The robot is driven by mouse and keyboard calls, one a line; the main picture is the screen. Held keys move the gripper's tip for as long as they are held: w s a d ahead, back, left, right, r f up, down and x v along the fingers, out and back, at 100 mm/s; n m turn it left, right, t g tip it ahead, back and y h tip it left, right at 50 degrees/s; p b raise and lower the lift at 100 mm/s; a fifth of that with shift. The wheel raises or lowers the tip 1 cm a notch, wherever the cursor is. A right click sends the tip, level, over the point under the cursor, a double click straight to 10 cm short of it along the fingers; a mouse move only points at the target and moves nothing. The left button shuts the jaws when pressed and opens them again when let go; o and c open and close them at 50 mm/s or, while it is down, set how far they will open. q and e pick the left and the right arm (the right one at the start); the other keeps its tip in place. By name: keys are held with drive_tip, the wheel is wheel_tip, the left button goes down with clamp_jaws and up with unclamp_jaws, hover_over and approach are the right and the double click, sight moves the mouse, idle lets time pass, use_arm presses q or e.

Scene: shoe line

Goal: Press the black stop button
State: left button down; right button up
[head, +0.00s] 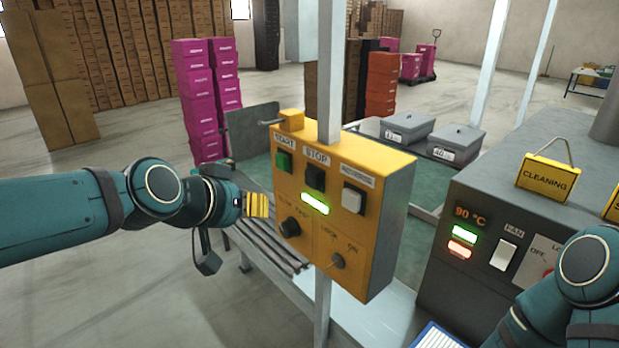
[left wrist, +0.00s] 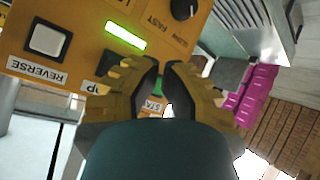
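The black stop button (head: 315,177) sits under the STOP label, top middle on the yellow control box (head: 375,215). In the left wrist view the stop button (left wrist: 108,57) is partly covered by a finger. A green start button (head: 283,160) is to its left and a white reverse button (head: 353,198) to its right. My left gripper (head: 258,205) is left of the box, apart from the stop button. My right gripper is out of view; only my right arm shows at lower right.
The box hangs on a grey post, with a lit green lamp (head: 315,203), a black knob (head: 290,227) and a lock switch (head: 338,261) below the buttons. A grey machine (head: 475,205) stands to the right. Grey lidded bins (head: 407,126) are behind. Free space lies left of the box.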

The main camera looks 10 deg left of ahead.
sight(313, 179)
use_arm(q)
drive_tip(key=w+d+p, duration=0.5)
drive_tip(key=w+p, duration=0.1)
drive_tip(key=shift+w, duration=0.2)
idle(1.4)
drive_tip(key=shift+w+d+p, duration=0.25)
drive_tip(key=shift+w+p, duration=0.05)
drive_tip(key=shift+p, duration=0.25)
drive_tip(key=shift+w+d+p, duration=0.35)
drive_tip(key=shift+w+p, duration=0.1)
drive_tip(key=shift+p, duration=0.2)
idle(0.8)
drive_tip(key=shift+s+a+b, duration=0.6)
drive_tip(key=shift+s+b, duration=0.15)
drive_tip(key=shift+b, duration=0.4)
